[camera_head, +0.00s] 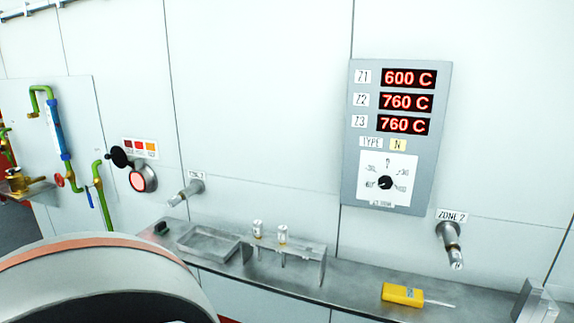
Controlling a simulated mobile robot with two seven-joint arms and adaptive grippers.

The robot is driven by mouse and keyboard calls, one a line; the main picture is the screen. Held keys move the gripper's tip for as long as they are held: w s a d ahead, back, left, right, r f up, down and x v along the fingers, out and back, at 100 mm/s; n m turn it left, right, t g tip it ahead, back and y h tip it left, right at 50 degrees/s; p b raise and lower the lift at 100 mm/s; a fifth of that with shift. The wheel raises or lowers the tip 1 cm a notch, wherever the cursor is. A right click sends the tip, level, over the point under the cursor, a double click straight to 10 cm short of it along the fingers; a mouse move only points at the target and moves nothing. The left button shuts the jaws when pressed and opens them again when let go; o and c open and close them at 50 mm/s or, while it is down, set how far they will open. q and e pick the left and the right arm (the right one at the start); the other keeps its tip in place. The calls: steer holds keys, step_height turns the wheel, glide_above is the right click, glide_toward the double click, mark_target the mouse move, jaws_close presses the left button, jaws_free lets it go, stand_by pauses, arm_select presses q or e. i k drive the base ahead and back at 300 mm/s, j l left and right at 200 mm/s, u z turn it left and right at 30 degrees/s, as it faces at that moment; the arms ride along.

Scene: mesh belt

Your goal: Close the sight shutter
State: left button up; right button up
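The sight port (143,179) is a round metal fitting on the white wall at the left, with a glowing red face. The sight shutter (119,157) looks like a black disc at the upper left of the port. It stands swung aside, and most of the red face is uncovered. A label with red and orange colour patches (139,147) is just above the port. Neither of my grippers shows in this view.
A narrow metal shelf (352,296) runs along the wall, with a shallow tray (208,243), a small rack (312,262) and a yellow handheld meter (403,295). Green pipes (103,195) are left of the port. A large rounded grey body fills the lower left.

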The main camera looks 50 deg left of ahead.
mark_target(120, 157)
steer(key=u, duration=2.2)
steer(key=i+j+z, duration=0.1)
steer(key=i+j, duration=0.3)
steer(key=i+j+z, duration=0.1)
steer(key=i+j, duration=0.25)
steer(key=j, duration=0.15)
steer(key=i+j+z, duration=0.1)
steer(key=i+j, duration=0.25)
steer(key=j, duration=0.15)
steer(key=i+j+z, duration=0.1)
steer(key=i+j, duration=0.25)
steer(key=j, duration=0.2)
